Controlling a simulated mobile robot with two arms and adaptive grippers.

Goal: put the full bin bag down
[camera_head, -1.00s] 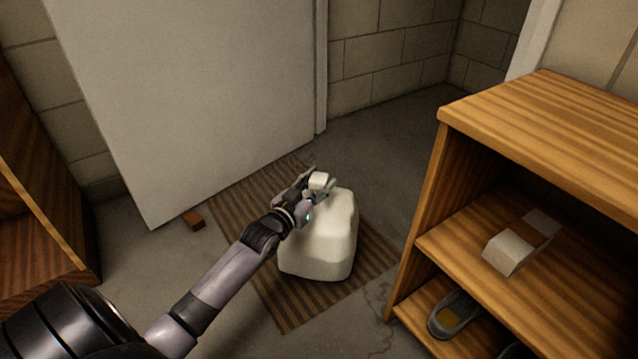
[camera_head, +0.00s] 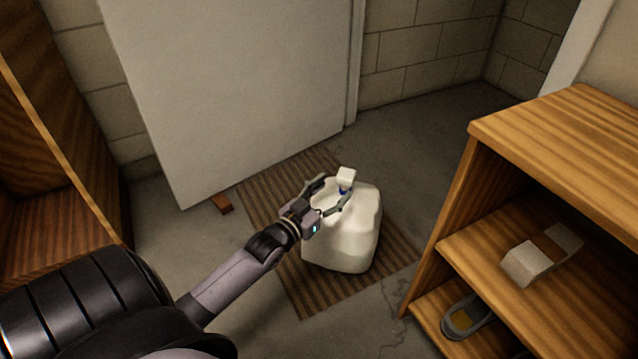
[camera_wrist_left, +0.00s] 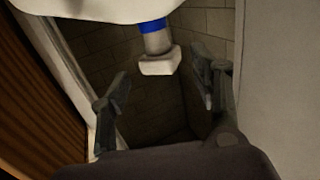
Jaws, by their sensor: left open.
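The full bin bag (camera_head: 345,240) is a bulky white sack standing upright on the brown striped mat (camera_head: 260,215). Its tied top (camera_head: 346,178) is a white tuft above a blue band. My left gripper (camera_head: 332,192) is open at the near left side of the tied top, its fingers above the bag. In the left wrist view the white bag (camera_wrist_left: 95,8) fills part of the upper edge. The blue band and tuft (camera_wrist_left: 160,62) show beyond and between the open fingers (camera_wrist_left: 163,90), apart from both. My right gripper is not in view.
A pale door panel (camera_head: 235,95) stands behind the mat, with a small brown wedge (camera_head: 222,203) at its foot. A wooden shelf unit (camera_head: 560,125) at the right holds a pale block (camera_head: 530,265) and a shoe (camera_head: 465,318). Bare floor (camera_head: 420,130) lies behind the bag.

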